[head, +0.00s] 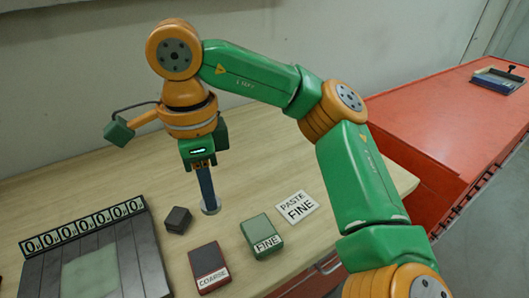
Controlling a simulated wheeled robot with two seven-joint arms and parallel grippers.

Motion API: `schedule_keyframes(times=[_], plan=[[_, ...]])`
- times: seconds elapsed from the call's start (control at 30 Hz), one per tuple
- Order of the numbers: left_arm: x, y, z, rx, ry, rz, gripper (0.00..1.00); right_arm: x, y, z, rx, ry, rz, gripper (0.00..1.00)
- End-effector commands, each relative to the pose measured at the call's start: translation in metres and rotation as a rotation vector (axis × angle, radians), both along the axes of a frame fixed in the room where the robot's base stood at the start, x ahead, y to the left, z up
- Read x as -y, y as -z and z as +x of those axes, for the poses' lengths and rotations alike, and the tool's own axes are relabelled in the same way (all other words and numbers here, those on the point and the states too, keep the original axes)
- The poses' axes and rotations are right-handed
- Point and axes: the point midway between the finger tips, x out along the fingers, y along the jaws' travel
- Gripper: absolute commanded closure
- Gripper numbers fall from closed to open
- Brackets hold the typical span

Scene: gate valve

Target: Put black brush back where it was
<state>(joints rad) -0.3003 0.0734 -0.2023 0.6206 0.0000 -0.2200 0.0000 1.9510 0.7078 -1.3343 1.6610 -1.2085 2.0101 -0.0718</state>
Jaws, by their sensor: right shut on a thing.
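My right gripper (203,163) points down over the wooden bench. It is shut on the top of a dark blue upright bar (206,186). I see no bristles, so I cannot tell whether the bar is the black brush. A small dark block (178,220) sits just left of the disc, apart from it. My left gripper is not in view.
A dark box marked COARSE (208,267) and a green box marked FINE (261,236) stand in front. A PASTE FINE card (297,207) lies right of them. A dark slatted plate with a number strip (82,224) is at left. A red cabinet (440,125) is at right.

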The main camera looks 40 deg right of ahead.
Motion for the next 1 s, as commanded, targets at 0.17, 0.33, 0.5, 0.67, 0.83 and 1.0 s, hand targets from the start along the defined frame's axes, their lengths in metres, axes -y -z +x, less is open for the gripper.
schedule_keyframes(times=[0.17,0.33,0.5,0.67,0.83,1.0], plan=[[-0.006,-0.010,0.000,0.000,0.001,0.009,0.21,0.042,0.023,0.034,-0.010,0.009,0.003,1.00],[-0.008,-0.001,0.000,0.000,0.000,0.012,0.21,0.077,0.064,0.063,-0.010,0.009,0.001,1.00],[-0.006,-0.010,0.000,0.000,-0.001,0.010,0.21,0.092,0.083,0.077,-0.005,0.006,0.000,1.00],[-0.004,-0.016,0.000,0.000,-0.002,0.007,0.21,0.100,0.114,0.083,-0.007,0.001,-0.002,1.00],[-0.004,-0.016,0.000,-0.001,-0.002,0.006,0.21,0.099,0.126,0.083,-0.001,0.003,0.000,1.00],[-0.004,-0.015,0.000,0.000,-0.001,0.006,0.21,0.099,0.126,0.083,-0.001,0.003,0.000,1.00]])
